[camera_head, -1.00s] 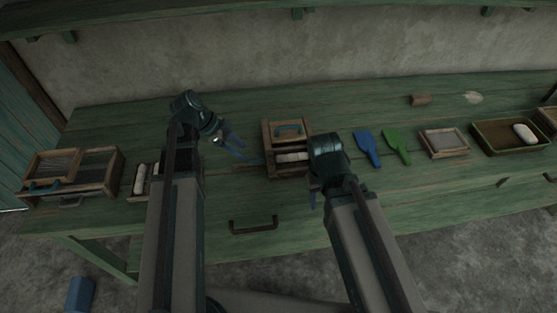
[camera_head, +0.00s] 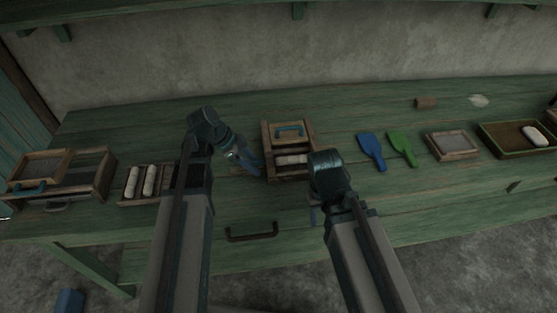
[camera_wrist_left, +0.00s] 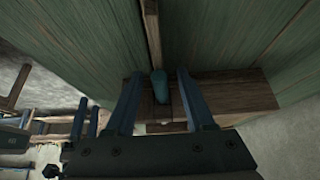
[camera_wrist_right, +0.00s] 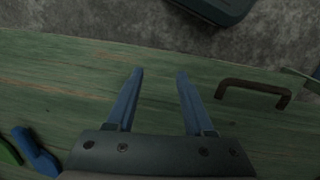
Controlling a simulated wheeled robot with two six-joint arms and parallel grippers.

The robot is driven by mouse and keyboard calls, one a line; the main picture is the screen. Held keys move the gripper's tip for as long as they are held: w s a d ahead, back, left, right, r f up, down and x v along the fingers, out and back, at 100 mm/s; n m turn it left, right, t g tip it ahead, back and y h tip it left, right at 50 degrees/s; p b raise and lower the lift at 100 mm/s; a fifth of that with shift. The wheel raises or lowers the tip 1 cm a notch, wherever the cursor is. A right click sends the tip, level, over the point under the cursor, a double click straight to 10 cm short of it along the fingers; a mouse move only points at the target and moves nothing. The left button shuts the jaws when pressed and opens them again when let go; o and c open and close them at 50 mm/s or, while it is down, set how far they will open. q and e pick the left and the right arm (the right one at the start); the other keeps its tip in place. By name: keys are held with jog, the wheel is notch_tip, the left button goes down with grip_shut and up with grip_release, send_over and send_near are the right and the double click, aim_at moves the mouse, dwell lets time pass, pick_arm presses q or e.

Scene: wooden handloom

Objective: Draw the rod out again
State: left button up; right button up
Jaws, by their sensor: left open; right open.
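A small wooden frame box (camera_head: 268,150) with a teal handle on top and a pale roll inside stands on the green bench. A thin brown rod (camera_head: 237,171) lies at its left side, mostly hidden by my left gripper (camera_head: 252,160). In the left wrist view, a rounded teal piece (camera_wrist_left: 160,86) at the end of a brown strip (camera_wrist_left: 151,30) sits between the open fingers (camera_wrist_left: 156,88), against the wood. I cannot tell whether the fingers touch it. My right gripper (camera_head: 314,212) is open and empty beside the box's right front, over the bench front (camera_wrist_right: 155,85).
Pale rolls in a tray (camera_head: 128,202) and a two-part wooden box (camera_head: 110,170) stand left. A blue paddle (camera_head: 370,147), green paddle (camera_head: 402,146), framed panel (camera_head: 452,145) and tray (camera_head: 490,128) lie right. A drawer handle (camera_head: 251,236) projects in front.

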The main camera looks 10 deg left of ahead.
pick_arm(q)
grip_shut()
jog(key=s+a, duration=0.1)
jog(key=a, duration=0.2)
jog(key=s+a, duration=0.1)
jog(key=a, duration=0.3)
jog(key=s+a, duration=0.1)
jog(key=a, duration=0.3)
jog(key=shift+o, duration=0.3)
grip_release()
jog(key=p+v, duration=0.6)
jog(key=v, duration=0.1)
jog(key=shift+d, duration=0.1)
dwell(0.3)
